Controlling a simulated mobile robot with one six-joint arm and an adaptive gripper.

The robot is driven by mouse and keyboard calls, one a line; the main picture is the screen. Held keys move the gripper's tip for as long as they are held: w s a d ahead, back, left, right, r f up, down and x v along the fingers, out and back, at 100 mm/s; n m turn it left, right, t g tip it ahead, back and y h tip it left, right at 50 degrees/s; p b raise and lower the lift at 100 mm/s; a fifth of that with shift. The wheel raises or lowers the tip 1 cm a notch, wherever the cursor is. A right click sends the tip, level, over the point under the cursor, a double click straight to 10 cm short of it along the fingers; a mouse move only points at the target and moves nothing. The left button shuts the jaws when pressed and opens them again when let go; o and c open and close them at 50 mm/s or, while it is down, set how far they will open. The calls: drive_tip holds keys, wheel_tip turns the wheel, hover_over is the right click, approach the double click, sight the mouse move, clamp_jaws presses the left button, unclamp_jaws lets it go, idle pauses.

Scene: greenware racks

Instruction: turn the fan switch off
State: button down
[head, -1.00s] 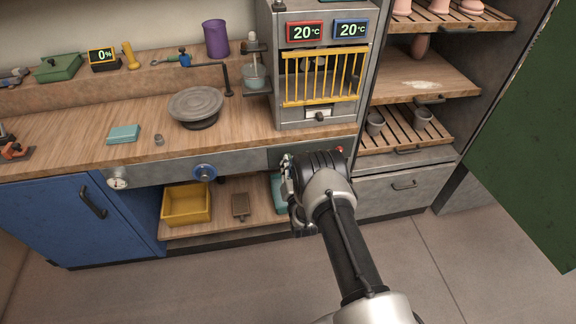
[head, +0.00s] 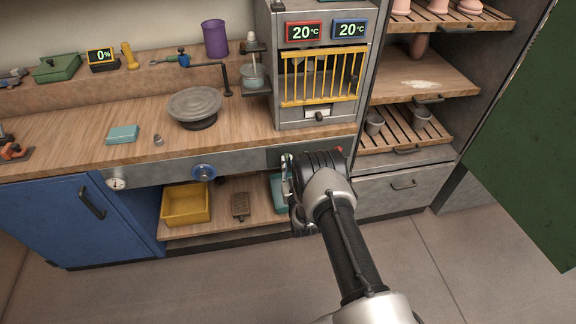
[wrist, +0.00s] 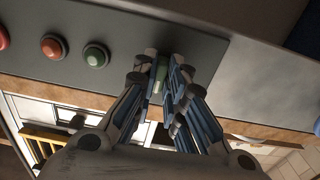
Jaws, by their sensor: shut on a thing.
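My gripper (head: 287,172) is at the grey control panel (head: 308,151) on the front of the bench, below the yellow-barred cabinet. In the wrist view my gripper (wrist: 163,62) is shut on a small pale green part that stands on the panel (wrist: 205,57). I take this part for the fan switch (wrist: 160,76); the fingers hide most of it and no label shows. Which way it is set cannot be told. A green button (wrist: 95,55) and a red button (wrist: 52,46) sit beside it, apart from the fingers.
Another red button (wrist: 3,38) is at the wrist view's left edge. The cabinet with yellow bars (head: 320,77) stands above the panel. A blue knob (head: 204,172) and a gauge (head: 117,179) are further left. A yellow bin (head: 186,204) is on the lower shelf. The floor in front is clear.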

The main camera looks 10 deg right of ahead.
drive_tip(key=c, duration=1.6)
unclamp_jaws()
drive_tip(key=shift+c, duration=0.2)
drive_tip(key=s, duration=1.2)
